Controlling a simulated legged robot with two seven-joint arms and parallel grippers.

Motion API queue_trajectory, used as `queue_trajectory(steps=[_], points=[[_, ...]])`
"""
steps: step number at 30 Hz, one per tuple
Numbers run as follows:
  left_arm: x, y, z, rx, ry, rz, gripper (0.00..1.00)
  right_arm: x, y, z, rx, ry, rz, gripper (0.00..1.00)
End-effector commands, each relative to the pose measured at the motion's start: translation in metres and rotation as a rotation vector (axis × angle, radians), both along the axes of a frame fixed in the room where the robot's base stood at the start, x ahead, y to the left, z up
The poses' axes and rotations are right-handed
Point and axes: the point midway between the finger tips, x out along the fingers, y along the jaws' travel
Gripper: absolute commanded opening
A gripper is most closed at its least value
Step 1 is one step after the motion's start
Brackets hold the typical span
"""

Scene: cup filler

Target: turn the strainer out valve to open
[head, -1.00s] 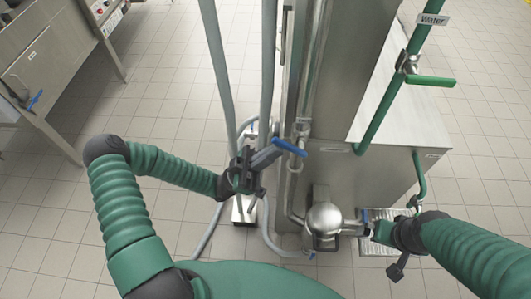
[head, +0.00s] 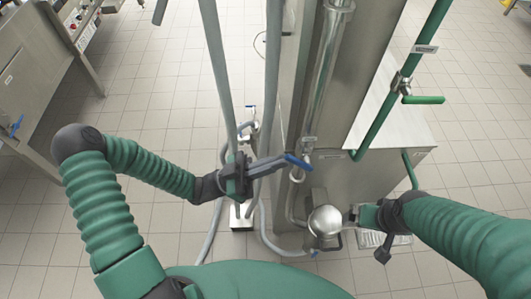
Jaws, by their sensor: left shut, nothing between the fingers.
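A valve with a blue lever (head: 299,162) sits at the lower end of a vertical steel pipe (head: 327,65) on the machine's left side. A small tag is above it, too small to read. The lever slants down to the right. My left gripper (head: 277,164) is shut with nothing between its fingers. Its tips are at the left end of the lever; I cannot tell whether they touch it. My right gripper (head: 359,214) is low at the right, close beside a rounded steel housing (head: 325,221); its fingers are too small to judge.
A steel counter (head: 45,60) stands at the left.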

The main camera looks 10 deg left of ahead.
Motion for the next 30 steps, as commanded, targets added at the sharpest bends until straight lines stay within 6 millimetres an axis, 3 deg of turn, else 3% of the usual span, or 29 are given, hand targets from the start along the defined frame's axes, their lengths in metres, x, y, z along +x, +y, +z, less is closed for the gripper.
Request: queue_trajectory(steps=[1, 3, 15, 21, 30], points=[[-0.001, -0.004, 0.014, 0.05, 0.011, -0.004, 0.0, 0.0, 0.0, 0.02, 0.0, 0.0, -0.001, 1.0], [0.0, -0.007, 0.019, 0.116, 0.028, -0.004, 0.0, 0.0, 0.0, 0.032, 0.0, 0.0, -0.001, 1.0], [0.003, -0.011, 0.032, 0.418, 0.12, -0.007, 0.0, 0.0, 0.001, 0.095, 0.0, 0.0, -0.001, 1.0], [0.005, -0.015, 0.033, 0.511, 0.147, -0.006, 0.0, 0.0, 0.002, 0.113, 0.0, 0.0, -0.001, 1.0], [0.005, -0.019, 0.031, 0.57, 0.165, -0.005, 0.0, 0.0, 0.002, 0.121, 0.0, 0.0, -0.001, 1.0]])
